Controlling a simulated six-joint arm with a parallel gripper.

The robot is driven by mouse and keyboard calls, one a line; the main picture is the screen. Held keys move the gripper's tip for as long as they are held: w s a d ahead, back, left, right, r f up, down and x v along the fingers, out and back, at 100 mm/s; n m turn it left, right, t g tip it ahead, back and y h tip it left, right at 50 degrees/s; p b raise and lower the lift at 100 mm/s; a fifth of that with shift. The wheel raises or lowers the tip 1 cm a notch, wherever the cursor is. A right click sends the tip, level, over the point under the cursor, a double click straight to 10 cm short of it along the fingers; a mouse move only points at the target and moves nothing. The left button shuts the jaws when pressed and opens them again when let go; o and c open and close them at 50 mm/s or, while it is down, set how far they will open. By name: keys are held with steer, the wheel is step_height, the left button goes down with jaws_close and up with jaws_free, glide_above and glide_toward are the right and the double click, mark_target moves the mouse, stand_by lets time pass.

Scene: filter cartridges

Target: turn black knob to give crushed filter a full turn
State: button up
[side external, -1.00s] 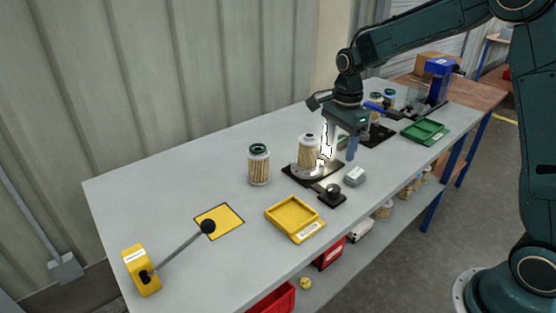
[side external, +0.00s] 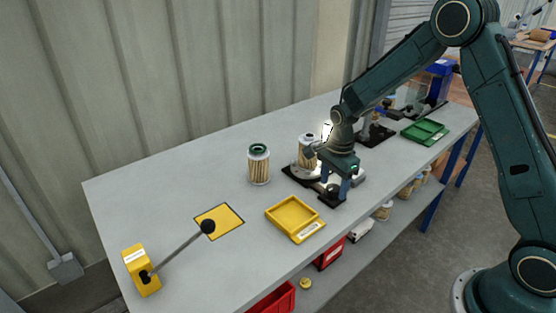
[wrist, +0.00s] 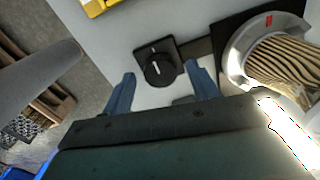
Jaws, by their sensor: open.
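The black knob (wrist: 158,70) has a white line on top and sits on a small black base; in the side view the knob (side external: 333,188) is partly behind my gripper. My gripper (wrist: 163,85) is open, with its two blue fingers on either side of and just short of the knob in the wrist view. In the side view my gripper (side external: 337,183) is low over the knob. The filter with pleated tan sides (wrist: 285,65) stands on a round grey turntable (wrist: 238,60) with a red mark; the filter (side external: 306,150) is partly hidden by my wrist.
Another filter with a green top (side external: 259,165) stands to the left. A yellow tray (side external: 294,220) lies in front, a green tray (side external: 425,132) at the far right. A yellow lever unit (side external: 140,270) stands at the near left. A bright lamp glow is beside the filter.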

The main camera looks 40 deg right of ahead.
steer(key=shift+f, duration=0.45)
steer(key=c, duration=1)
